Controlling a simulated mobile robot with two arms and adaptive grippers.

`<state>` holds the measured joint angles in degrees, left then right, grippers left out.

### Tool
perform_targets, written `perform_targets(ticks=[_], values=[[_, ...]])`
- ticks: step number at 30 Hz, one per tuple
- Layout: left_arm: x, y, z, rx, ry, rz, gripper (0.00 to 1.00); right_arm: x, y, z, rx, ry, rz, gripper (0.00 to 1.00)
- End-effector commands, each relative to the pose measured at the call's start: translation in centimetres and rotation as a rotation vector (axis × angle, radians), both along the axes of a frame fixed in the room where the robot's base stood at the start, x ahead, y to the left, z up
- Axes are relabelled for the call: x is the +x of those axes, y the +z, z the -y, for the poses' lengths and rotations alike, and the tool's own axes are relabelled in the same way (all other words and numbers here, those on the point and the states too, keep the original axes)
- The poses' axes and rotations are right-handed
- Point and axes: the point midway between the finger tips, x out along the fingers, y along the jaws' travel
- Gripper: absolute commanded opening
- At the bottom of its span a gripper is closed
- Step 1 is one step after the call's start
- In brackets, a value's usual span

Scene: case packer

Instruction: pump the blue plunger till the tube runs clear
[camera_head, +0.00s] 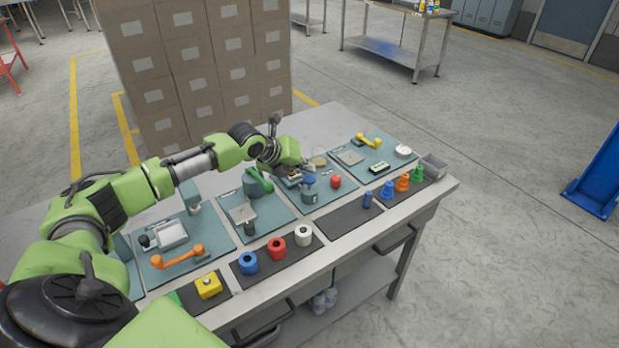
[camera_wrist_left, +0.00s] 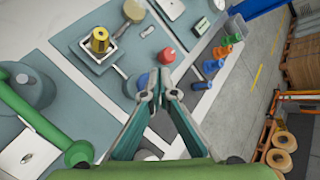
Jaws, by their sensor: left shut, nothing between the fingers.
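The blue plunger (camera_head: 308,181) shows as a small blue top on a grey-teal pump body (camera_head: 310,194) on a teal mat. My left gripper (camera_head: 308,168) is above and close to it in the head view. In the left wrist view the shut, empty fingertips (camera_wrist_left: 155,84) partly cover the blue plunger (camera_wrist_left: 142,82). I cannot tell whether they touch it. I cannot make out the tube or what is in it. My right gripper is not in view.
A red knob (camera_head: 336,181) is just right of the pump. A yellow cylinder (camera_wrist_left: 99,41) stands on the same mat. A green lever (camera_head: 259,181) is to the left. Blue, orange and green cones (camera_head: 402,183) stand at right. Stacked cartons (camera_head: 205,75) rise behind the table.

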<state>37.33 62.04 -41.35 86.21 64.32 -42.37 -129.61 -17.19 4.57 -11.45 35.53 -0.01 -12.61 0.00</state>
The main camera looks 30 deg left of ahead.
Motion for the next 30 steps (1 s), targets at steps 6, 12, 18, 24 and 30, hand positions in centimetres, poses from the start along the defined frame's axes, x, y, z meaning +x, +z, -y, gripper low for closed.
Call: perform_targets(ticks=[6, 12, 18, 24, 30], values=[[0.0, -0.6, 0.0, 0.000, 0.000, -0.001, 0.00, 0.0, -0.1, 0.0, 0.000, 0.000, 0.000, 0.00], [0.0, -0.9, 0.0, 0.001, 0.001, -0.001, 0.00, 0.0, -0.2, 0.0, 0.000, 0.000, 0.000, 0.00], [0.0, -0.8, 0.0, 0.000, 0.000, 0.000, 0.00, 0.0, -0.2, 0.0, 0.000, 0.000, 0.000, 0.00], [0.0, -1.0, 0.0, 0.000, 0.000, 0.000, 0.00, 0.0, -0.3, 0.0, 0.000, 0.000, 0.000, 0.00], [0.0, -1.2, 0.0, 0.000, 0.000, 0.000, 0.00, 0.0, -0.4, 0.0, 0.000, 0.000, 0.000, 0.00]])
